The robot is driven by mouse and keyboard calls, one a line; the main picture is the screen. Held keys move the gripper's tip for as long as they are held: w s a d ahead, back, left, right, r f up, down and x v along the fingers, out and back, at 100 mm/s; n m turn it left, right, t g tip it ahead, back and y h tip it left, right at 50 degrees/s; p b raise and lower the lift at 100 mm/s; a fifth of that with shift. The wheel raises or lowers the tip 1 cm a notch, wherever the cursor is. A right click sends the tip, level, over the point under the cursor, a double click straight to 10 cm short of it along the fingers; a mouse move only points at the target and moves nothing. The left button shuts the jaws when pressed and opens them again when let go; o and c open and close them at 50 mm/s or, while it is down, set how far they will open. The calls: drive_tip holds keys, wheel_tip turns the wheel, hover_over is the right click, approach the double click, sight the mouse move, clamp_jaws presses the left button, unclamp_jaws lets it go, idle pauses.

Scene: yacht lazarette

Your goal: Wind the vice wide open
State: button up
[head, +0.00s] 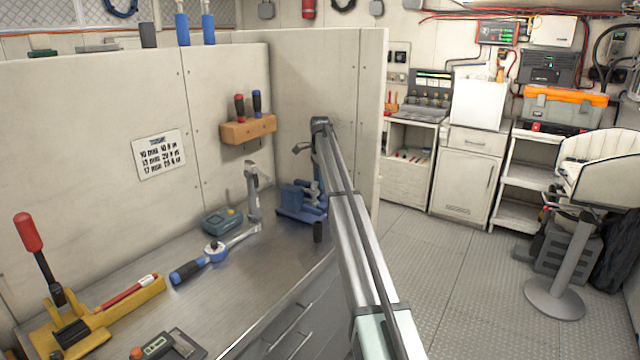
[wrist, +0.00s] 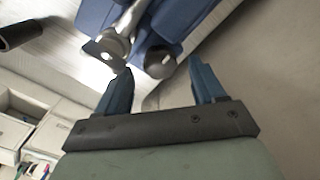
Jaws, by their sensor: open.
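The blue vice (head: 291,199) stands on the metal bench top by the corner of the partition walls. In the wrist view, part of its blue body (wrist: 180,20) shows at the top, with grey metal parts (wrist: 112,45) that look like its screw end and handle bar. My gripper (wrist: 161,88) is open and empty, with its two blue fingers pointing at these parts. They lie just beyond the fingertips, nearer the left finger. I cannot tell if any finger touches. In the head view my arm hides the vice's right side and most of my gripper; the vice's jaw gap is unclear.
A dark cylinder (head: 318,232) stands close to the vice at the bench's front edge. A torque wrench (head: 216,252), a teal device (head: 222,221) and a yellow tool (head: 100,315) lie to the left. A wooden screwdriver rack (head: 248,129) hangs on the wall above.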

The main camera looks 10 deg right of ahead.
drive_tip(key=shift+f, duration=0.8)
drive_tip(key=shift+c, duration=0.5)
drive_tip(key=c, duration=1)
drive_tip(key=shift+o, duration=0.2)
drive_tip(key=shift+n, duration=2.3)
drive_tip(key=o, duration=1)
drive_tip(key=shift+o, duration=0.3)
